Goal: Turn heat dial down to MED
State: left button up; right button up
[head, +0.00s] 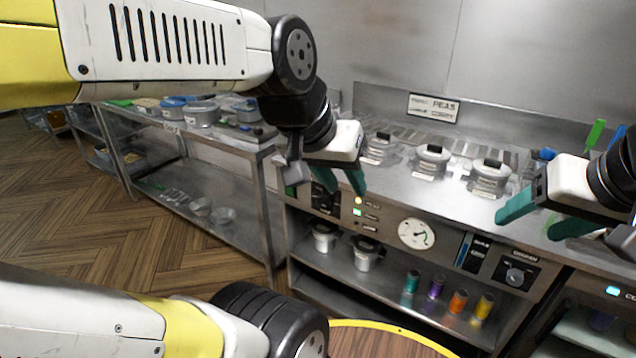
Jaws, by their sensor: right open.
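A black panel with a round knob (515,275) sits at the right of the steel range front; its label and setting are too small to read. Another dark control panel (325,199) sits at the left of the front, partly hidden by my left gripper. I cannot tell which is the heat dial. My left gripper (341,184) hangs just above and in front of the left panel, its teal fingers apart and empty. My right gripper (540,220) is above and to the right of the right knob, its teal fingers apart and empty.
A round white gauge (417,233) and lit indicators (358,201) sit between the panels. Lidded pots (431,160) stand on the range top. Pots and colored jars (436,287) stand on the shelf below. A steel table (227,138) with containers is at left.

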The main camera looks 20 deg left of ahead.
aim_at(324, 201)
jog(key=u, duration=1.05)
jog(key=i+u, duration=0.35)
jog(key=k+l, duration=0.15)
jog(key=k, duration=0.2)
jog(key=i, duration=0.35)
